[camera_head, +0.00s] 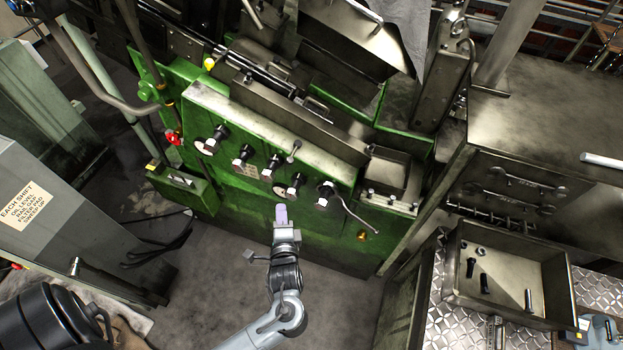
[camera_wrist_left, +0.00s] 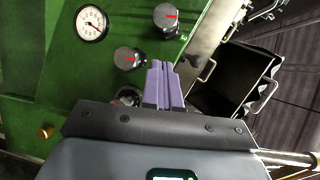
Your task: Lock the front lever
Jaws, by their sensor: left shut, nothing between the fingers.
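A curved metal lever (camera_head: 350,212) slants down to the right from a hub at the right end of the green machine's front row of knobs. I cannot tell for certain which is the front lever. My left gripper (camera_head: 281,212) is in front of the panel, below the knobs and left of the curved lever, apart from it. Its purple fingers (camera_wrist_left: 164,82) are closed together and empty. In the left wrist view they partly cover the panel near the dark knobs. My right gripper is not in view.
Black knobs (camera_head: 244,154) stick out along the green machine front (camera_head: 225,185). A round gauge (camera_wrist_left: 91,23) shows in the left wrist view. A metal tray (camera_head: 515,270) with bolts stands at lower right. Floor left of my arm is open.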

